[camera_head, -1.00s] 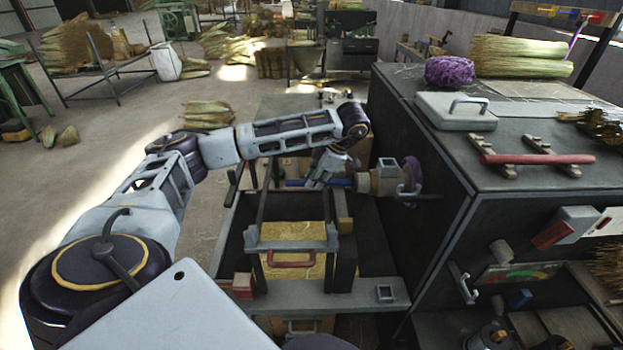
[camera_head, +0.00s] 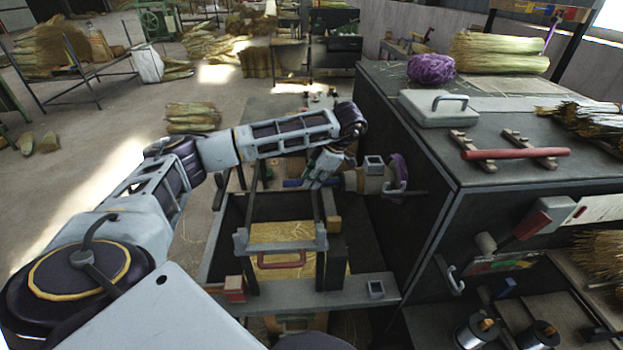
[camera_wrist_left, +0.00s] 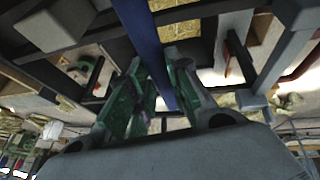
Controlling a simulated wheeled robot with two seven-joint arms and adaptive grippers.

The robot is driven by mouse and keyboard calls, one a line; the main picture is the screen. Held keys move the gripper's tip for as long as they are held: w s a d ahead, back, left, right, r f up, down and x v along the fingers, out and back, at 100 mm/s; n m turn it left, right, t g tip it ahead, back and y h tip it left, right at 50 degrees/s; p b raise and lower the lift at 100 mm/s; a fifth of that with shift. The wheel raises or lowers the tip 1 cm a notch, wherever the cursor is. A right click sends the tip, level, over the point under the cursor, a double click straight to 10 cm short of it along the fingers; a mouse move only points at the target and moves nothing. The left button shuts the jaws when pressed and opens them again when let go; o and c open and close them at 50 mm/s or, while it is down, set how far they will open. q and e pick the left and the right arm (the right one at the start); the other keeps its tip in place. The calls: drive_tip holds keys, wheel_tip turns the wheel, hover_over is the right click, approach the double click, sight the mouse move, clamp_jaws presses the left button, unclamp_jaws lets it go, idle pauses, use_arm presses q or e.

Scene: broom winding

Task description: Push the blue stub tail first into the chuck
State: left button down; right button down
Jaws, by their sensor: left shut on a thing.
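The blue stub (camera_head: 294,184) is a thin blue bar lying roughly level, left of the chuck in the head view. My left gripper (camera_head: 319,180) is shut on the stub, close to the chuck. In the left wrist view the stub (camera_wrist_left: 150,35) runs between the green-padded fingers (camera_wrist_left: 160,95). The chuck (camera_head: 373,179) is a pale cylinder on the side of the dark cabinet, with a purple ring behind it. The stub's right end is hard to make out by the fingers and chuck, so I cannot tell whether it is inside. My right gripper is not in view.
Below the stub is a dark frame with uprights and a straw-coloured block with a red handle (camera_head: 281,260). The dark cabinet (camera_head: 405,170) stands right, carrying a grey lidded box (camera_head: 440,108), a red bar and a purple coil (camera_head: 431,69). Open floor lies left.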

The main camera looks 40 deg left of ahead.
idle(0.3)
use_arm(q)
drive_tip(key=c, duration=1.3)
unclamp_jaws()
drive_tip(key=shift+o, duration=0.2)
drive_tip(key=shift+w+r, duration=0.1)
drive_tip(key=shift+d+r, duration=0.1)
drive_tip(key=v, duration=1.1)
drive_tip(key=shift+d+r, duration=0.15)
drive_tip(key=shift+r, duration=0.1)
idle(0.3)
